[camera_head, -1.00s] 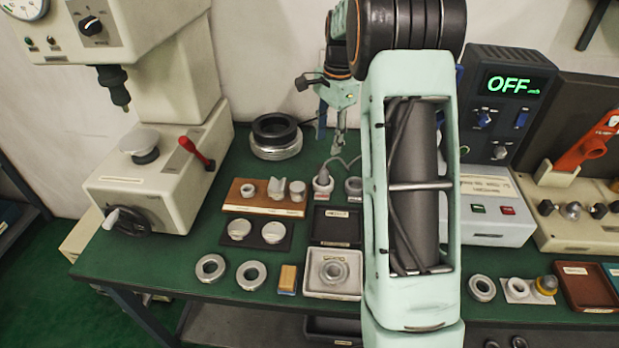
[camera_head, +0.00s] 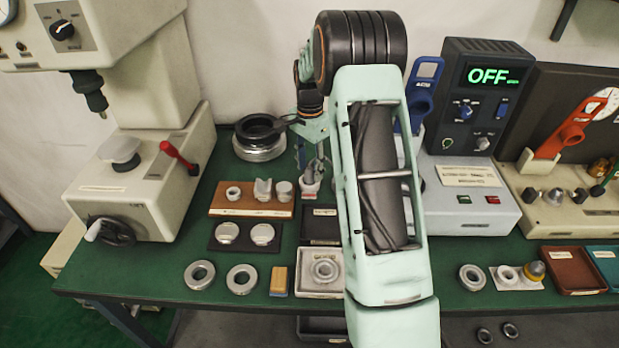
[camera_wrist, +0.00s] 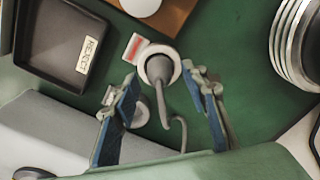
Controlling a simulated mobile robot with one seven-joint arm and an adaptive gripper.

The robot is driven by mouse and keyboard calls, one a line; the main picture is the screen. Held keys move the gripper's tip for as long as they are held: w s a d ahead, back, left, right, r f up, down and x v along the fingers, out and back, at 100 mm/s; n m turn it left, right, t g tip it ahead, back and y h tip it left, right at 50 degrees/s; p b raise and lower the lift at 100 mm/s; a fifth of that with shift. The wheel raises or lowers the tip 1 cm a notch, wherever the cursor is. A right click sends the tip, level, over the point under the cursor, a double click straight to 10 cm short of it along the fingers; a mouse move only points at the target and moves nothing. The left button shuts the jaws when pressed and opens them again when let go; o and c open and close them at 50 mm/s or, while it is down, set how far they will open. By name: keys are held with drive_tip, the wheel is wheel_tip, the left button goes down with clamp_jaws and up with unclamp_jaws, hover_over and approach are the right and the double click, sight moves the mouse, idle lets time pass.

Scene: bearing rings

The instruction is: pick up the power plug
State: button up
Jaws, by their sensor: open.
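The power plug (camera_wrist: 159,69) is a grey rounded plug with a grey cable, seated in a round white holder in the wrist view. A small red-and-white label sits beside the holder. My gripper (camera_wrist: 162,82) is open, with one blue-padded finger on each side of the plug and its cable. I cannot tell whether the fingers touch it. In the head view my gripper (camera_head: 310,166) points down over the back of the green bench, and the plug is largely hidden there by it.
A black tray labelled REJECT (camera_wrist: 66,42) lies beside the plug. A wooden block with metal parts (camera_head: 252,208) and a stack of metal rings (camera_head: 259,150) stand close by on the left. The control box reading OFF (camera_head: 470,195) stands right of my arm.

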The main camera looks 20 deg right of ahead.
drive_tip(key=shift+f, duration=0.55)
clamp_jaws()
drive_tip(key=shift+r, duration=0.15)
